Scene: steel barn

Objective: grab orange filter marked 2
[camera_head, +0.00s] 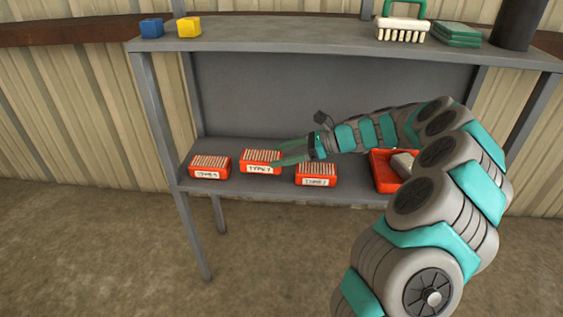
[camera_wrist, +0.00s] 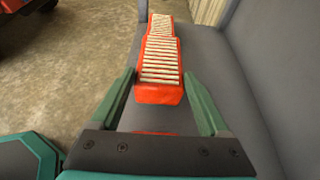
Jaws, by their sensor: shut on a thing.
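Three orange filters with pale ribbed tops stand in a row on the lower shelf in the head view: a left one (camera_head: 209,167), a middle one (camera_head: 261,162) and a right one (camera_head: 316,174). Each has a white front label starting with TYPE; the end characters are too small to read surely. My gripper (camera_head: 278,157) reaches in from the right, its green fingers at the right end of the middle filter. In the wrist view my gripper (camera_wrist: 160,80) has a finger on each side of the middle filter (camera_wrist: 160,70), shut on it. The left filter (camera_wrist: 161,25) lies beyond.
A red tray (camera_head: 381,178) with a grey item (camera_head: 404,163) stands right on the lower shelf (camera_head: 230,182).

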